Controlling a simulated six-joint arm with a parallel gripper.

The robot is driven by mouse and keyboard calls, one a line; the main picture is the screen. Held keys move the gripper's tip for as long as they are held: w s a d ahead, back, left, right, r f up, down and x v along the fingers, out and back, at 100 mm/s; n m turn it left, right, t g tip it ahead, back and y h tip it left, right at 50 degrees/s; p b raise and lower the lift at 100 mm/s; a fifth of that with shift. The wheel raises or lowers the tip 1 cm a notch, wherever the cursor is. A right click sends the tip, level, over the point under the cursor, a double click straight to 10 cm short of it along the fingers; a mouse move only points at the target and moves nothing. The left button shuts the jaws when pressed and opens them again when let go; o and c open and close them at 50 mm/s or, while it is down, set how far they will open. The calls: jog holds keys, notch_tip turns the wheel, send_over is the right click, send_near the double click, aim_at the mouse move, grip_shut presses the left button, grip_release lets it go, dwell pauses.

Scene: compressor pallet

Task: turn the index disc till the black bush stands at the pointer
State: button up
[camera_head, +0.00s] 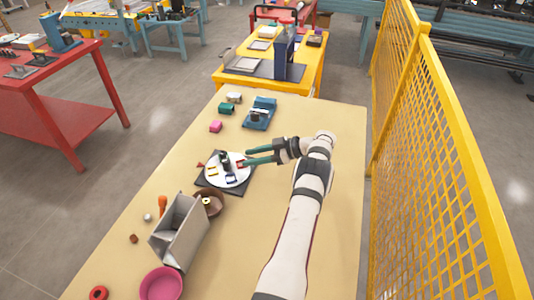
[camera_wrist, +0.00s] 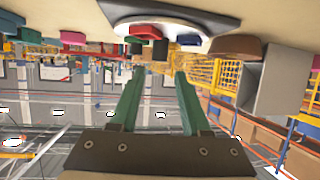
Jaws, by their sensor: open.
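The white index disc (camera_head: 234,180) lies on a dark square base plate (camera_head: 208,187) near the table's middle; it also shows at the top of the wrist view (camera_wrist: 122,29). A black piece (camera_head: 224,157), apparently the black bush, stands on the disc's far side. Yellow pieces (camera_head: 212,167), a dark blue piece (camera_head: 231,177) and a red piece (camera_head: 240,165) are also on the disc. A small red marker (camera_head: 200,165), perhaps the pointer, is at its left edge. My gripper (camera_head: 244,156), with green fingers (camera_wrist: 158,72), is open and empty at the disc's right edge; contact cannot be told.
A grey open box (camera_head: 182,232) and brown bowl (camera_head: 212,203) stand in front of the disc. A pink bowl (camera_head: 161,284) is nearer. A blue device (camera_head: 260,114), green block (camera_head: 226,108) and pink block (camera_head: 216,127) lie behind. The table's right side is clear except for my arm.

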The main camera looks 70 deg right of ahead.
jog(key=a+v, duration=0.1)
jog(key=v, duration=0.5)
jog(key=shift+d, duration=0.5)
jog(key=shift+s, duration=0.1)
jog(key=shift+c, duration=0.2)
